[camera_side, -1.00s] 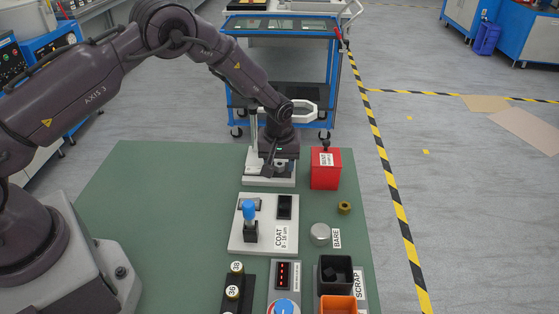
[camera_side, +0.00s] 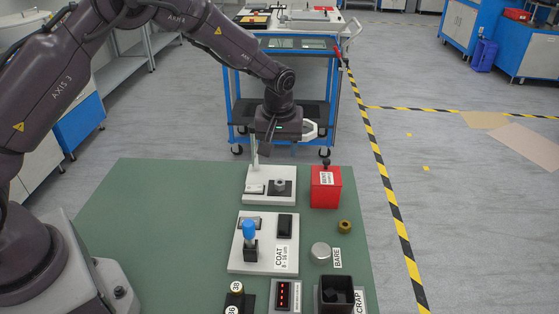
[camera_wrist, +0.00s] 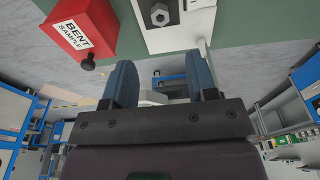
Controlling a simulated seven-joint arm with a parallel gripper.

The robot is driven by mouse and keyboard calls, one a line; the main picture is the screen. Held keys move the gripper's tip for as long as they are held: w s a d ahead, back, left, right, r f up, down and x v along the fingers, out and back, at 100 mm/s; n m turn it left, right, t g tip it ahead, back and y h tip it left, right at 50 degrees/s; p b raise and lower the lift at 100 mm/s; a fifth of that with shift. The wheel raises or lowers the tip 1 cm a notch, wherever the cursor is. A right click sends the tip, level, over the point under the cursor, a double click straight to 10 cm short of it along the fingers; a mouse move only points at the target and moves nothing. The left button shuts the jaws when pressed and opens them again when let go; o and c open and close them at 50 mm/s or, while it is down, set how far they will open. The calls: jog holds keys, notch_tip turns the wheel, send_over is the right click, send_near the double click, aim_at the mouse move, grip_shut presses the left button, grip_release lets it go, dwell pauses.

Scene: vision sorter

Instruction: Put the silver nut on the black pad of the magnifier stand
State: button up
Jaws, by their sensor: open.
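The silver nut (camera_side: 280,185) lies on the black pad (camera_side: 290,194) of the white magnifier stand (camera_side: 255,199). In the wrist view the nut (camera_wrist: 160,14) sits at the top, with the dark pad (camera_wrist: 178,14) around it, on the white stand (camera_wrist: 190,39). My gripper (camera_side: 268,141) is above the stand in the side view, clear of the nut. In the wrist view my gripper's two blue-grey fingers (camera_wrist: 160,78) are spread apart with nothing between them. The magnifier's lens is not clearly visible behind my gripper.
A red bent-sample box (camera_side: 327,190) stands right beside the stand. The coating plate (camera_side: 250,268) with a blue-topped device is nearer. A brass nut (camera_side: 345,227), a silver disc (camera_side: 320,252) and a black scrap bin (camera_side: 336,293) are at right. The green mat's left side (camera_side: 150,220) is clear.

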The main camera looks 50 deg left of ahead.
jog(key=shift+s+r, duration=0.1)
jog(key=shift+r, duration=0.4)
jog(key=s+r+m+t+h, duration=0.1)
jog(key=s+r+m, duration=0.1)
jog(key=s+r, duration=0.45)
jog(key=s+r+m+t, duration=0.1)
jog(key=s+r, duration=0.3)
jog(key=r, duration=0.6)
jog(key=s+r+m+t, duration=0.1)
jog(key=s+r+m, duration=0.1)
jog(key=s, duration=0.8)
jog(key=s+r+m+t, duration=0.1)
jog(key=s+m, duration=0.3)
jog(key=s, duration=0.5)
jog(key=shift+s+d+r, duration=0.25)
jog(key=shift+s+r, duration=0.1)
jog(key=shift+r, duration=0.25)
